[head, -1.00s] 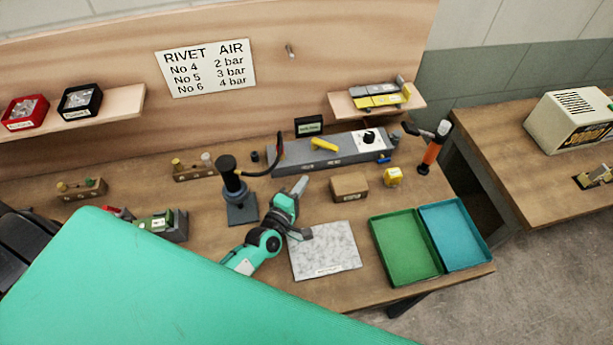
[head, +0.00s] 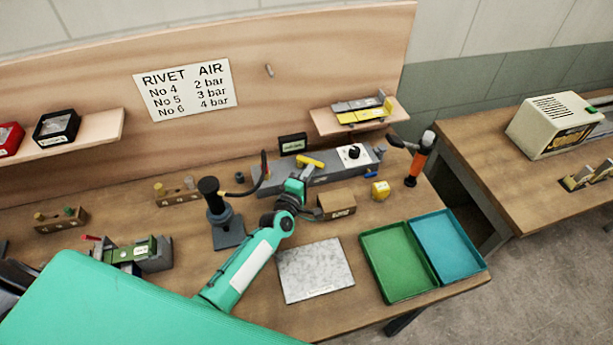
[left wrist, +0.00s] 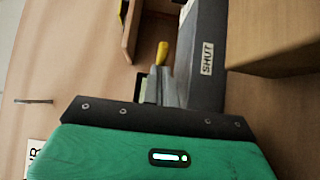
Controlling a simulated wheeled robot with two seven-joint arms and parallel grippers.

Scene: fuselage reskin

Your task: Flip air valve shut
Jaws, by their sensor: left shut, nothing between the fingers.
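The yellow air valve lever (head: 311,161) lies along the top of the long grey air unit (head: 335,164). In the left wrist view the yellow lever (left wrist: 162,53) shows just beyond the fingertips, and the unit bears a SHUT label (left wrist: 207,59). My left gripper (head: 299,181) is at the front of the unit, close to the lever. It also shows in the left wrist view (left wrist: 166,82), its grey fingers together with nothing between them. I cannot tell whether they touch the lever. My right gripper is out of view.
A brown box (head: 337,205) stands close to the right of my left gripper. A black stand (head: 225,222) is to its left. A small black display (head: 292,144) is behind the unit. Green (head: 398,264) and blue trays (head: 447,245) lie front right.

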